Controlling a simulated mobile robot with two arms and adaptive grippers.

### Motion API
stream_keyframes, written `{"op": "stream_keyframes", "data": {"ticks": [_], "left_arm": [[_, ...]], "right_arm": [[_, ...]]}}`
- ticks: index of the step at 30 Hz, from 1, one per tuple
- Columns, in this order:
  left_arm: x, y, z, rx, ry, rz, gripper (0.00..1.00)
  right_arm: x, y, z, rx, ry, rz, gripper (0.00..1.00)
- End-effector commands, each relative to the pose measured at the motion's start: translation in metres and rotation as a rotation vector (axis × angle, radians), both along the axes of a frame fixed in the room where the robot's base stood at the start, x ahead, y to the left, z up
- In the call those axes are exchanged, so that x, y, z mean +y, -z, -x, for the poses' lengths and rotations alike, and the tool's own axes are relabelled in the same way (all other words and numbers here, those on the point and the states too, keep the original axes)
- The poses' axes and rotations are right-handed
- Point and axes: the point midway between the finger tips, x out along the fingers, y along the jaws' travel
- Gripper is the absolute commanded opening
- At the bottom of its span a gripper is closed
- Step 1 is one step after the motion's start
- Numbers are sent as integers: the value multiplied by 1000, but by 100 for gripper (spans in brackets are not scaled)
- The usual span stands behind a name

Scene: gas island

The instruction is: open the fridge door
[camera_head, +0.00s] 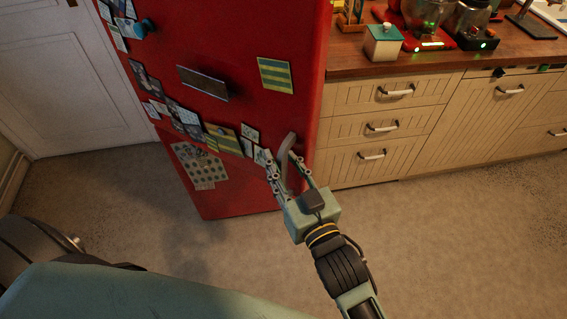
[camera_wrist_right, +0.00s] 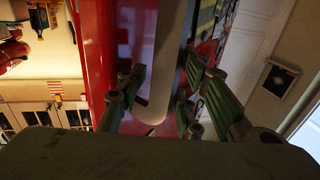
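The red fridge (camera_head: 240,45) stands left of the counter, and its door is shut as far as I can see. Its pale, curved handle (camera_head: 284,150) is at the door's right side, low in the head view. My right gripper (camera_head: 285,171) is at the handle with its fingers apart, one on each side. In the right wrist view the handle (camera_wrist_right: 162,65) runs between the two open fingers (camera_wrist_right: 160,95). A gap shows on the right of the handle; contact on the left is unclear. My left gripper is not in view.
Wooden drawers (camera_head: 378,127) and a counter (camera_head: 350,62) with kitchen things adjoin the fridge on the right. A white door (camera_head: 70,80) is at the left. The floor (camera_head: 440,240) in front is clear. Magnets and papers cover the fridge front.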

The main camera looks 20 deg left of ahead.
Motion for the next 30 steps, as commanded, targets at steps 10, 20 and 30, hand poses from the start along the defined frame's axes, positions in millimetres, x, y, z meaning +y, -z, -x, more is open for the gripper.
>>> {"op": "stream_keyframes", "data": {"ticks": [10,20,30], "left_arm": [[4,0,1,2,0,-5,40],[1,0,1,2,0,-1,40],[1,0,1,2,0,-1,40]], "right_arm": [[-5,-1,6,0,-1,-3,33],[-52,1,53,4,-1,-1,33],[-83,0,83,1,0,-1,33]]}}
